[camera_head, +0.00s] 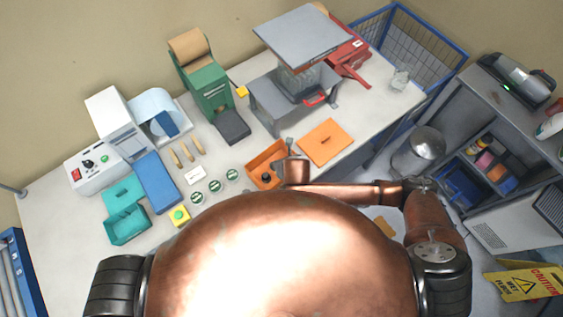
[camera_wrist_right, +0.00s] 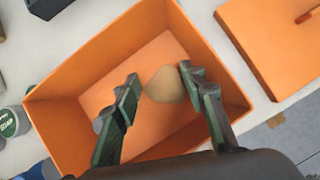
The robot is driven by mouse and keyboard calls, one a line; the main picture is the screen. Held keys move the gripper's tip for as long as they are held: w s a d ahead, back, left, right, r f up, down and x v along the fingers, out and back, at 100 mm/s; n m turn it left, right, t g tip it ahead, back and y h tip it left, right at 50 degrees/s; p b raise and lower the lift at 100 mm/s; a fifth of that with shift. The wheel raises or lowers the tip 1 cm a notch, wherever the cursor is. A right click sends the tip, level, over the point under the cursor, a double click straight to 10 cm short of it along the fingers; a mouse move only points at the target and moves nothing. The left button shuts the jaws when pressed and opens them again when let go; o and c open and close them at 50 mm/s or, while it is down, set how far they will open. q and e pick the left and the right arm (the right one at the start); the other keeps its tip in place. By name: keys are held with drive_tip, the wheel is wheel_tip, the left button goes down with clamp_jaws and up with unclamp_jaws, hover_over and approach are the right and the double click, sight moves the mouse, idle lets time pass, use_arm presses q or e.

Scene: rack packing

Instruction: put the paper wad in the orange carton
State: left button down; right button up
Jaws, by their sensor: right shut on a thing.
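The orange carton (camera_head: 256,162) stands open on the table, left of my right forearm. Its walls and floor fill much of the right wrist view (camera_wrist_right: 82,62). My right gripper (camera_wrist_right: 158,84) is over the carton's opening, partly hidden by my arm in the head view (camera_head: 279,160). Its fingers are shut on a tan, rounded lump, which looks to be the paper wad (camera_wrist_right: 172,86). The lump shows against the carton's inside; its height above the floor is unclear. My left gripper is not in view.
A flat orange lid (camera_head: 325,142) lies right of the carton. Green-and-white round tins (camera_head: 214,186) stand to its left. A grey raised stand (camera_head: 290,92) is behind. A pale crumpled lump (camera_head: 400,77) lies at the table's right end.

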drive_tip(key=shift+f, duration=0.1)
drive_tip(key=o, duration=0.4)
drive_tip(key=shift+w, duration=0.1)
drive_tip(key=shift+c, duration=0.2)
drive_tip(key=shift+o, duration=0.5)
drive_tip(key=shift+r, duration=0.25)
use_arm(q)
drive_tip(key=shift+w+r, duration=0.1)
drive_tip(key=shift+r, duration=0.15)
use_arm(e)
drive_tip(key=v, duration=1.1)
drive_tip(key=shift+s+r, duration=0.2)
drive_tip(key=shift+s, duration=0.1)
drive_tip(key=shift+d, duration=0.1)
